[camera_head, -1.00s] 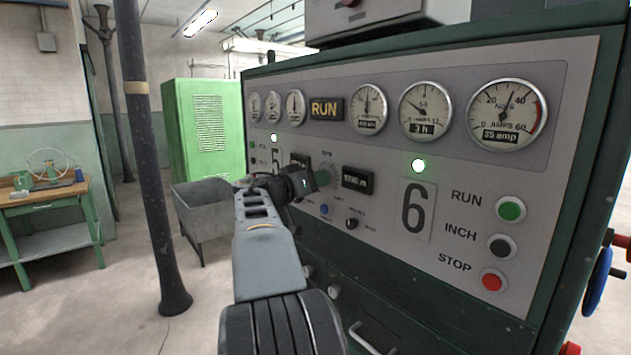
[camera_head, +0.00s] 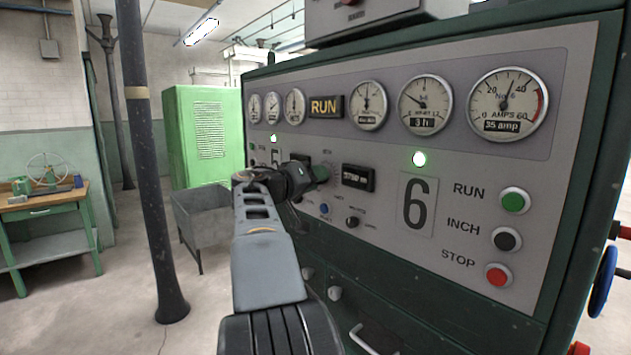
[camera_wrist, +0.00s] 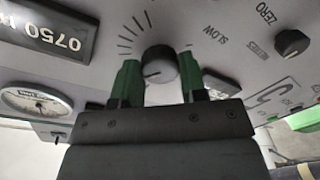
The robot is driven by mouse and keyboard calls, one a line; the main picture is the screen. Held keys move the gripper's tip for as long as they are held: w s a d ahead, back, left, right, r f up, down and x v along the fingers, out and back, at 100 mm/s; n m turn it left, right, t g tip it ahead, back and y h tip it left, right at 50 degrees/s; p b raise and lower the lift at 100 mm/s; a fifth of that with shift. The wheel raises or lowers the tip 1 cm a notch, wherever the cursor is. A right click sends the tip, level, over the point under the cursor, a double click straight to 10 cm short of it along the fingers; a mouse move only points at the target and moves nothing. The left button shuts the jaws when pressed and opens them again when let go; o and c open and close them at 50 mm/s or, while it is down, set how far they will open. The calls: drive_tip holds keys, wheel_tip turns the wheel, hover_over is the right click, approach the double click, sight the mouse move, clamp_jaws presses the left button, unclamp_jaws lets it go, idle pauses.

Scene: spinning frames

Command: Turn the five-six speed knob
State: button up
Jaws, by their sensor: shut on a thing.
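The speed knob (camera_wrist: 160,66) is a dark round knob with a light face and a pointer line, ringed by scale ticks beside the word SLOW. In the wrist view it sits between the green fingers of my gripper (camera_wrist: 160,82), which are closed on its two sides. In the head view my gripper (camera_head: 320,174) reaches the grey control panel (camera_head: 440,180) left of a dark digital display (camera_head: 358,178). There my wrist hides the knob.
A smaller dark knob (camera_wrist: 291,43) marked ZERO sits right of the speed knob. The display (camera_wrist: 60,35) shows 0750 at upper left. RUN (camera_head: 514,201), INCH (camera_head: 506,239) and STOP (camera_head: 498,275) buttons are at the right. A green lamp (camera_head: 419,159) glows above the 6.

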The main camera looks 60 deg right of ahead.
drive_tip(key=o, duration=0.9)
drive_tip(key=shift+a, duration=0.1)
drive_tip(key=shift+b+v, duration=2.1)
drive_tip(key=shift+v, duration=4.75)
